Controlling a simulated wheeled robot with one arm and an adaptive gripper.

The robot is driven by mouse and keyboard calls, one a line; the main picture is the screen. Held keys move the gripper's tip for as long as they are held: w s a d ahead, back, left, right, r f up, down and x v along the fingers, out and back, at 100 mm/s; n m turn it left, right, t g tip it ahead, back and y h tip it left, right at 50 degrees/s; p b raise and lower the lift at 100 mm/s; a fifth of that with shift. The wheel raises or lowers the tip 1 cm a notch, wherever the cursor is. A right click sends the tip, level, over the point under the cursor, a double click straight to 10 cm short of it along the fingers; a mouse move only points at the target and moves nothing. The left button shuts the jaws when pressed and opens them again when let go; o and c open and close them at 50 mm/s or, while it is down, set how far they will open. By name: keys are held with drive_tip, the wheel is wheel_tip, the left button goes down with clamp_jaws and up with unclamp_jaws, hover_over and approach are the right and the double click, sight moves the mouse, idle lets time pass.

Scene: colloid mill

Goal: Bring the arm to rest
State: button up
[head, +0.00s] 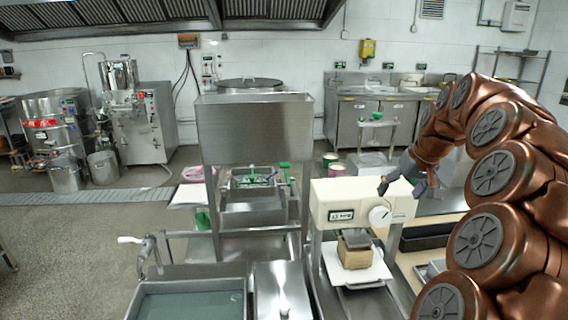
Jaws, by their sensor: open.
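My arm comes in from the right side of the head view and curves over to the left. My gripper (401,187) hangs at its end, with its dark fingers spread apart. It appears empty. I cannot tell how large the gap between the fingers and the machine is.
Under the cream head, a small brown block (354,256) sits on a white plate (370,272). A steel frame (254,128) stands left of it. A water-filled sink (190,305) is at front left. Open floor (70,250) lies at far left.

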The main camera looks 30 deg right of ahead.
drive_tip(key=s+a+f+n+g+y, duration=0.1)
drive_tip(key=s+a+f+n+g, duration=0.15)
drive_tip(key=a, duration=1.15)
drive_tip(key=s+a+f+n+g, duration=0.1)
drive_tip(key=s+a+f, duration=0.15)
drive_tip(key=a, duration=1.05)
drive_tip(key=s+a+f+g, duration=0.1)
drive_tip(key=s+a+f, duration=0.2)
drive_tip(key=s, duration=0.3)
drive_tip(key=s+a+f+g, duration=0.1)
drive_tip(key=s+a+f, duration=0.2)
drive_tip(key=s, duration=0.4)
drive_tip(key=s+a+f+n+g, duration=0.1)
drive_tip(key=s+a+f, duration=0.3)
drive_tip(key=s, duration=0.3)
drive_tip(key=shift+h, duration=0.4)
drive_tip(key=shift+s, duration=0.1)
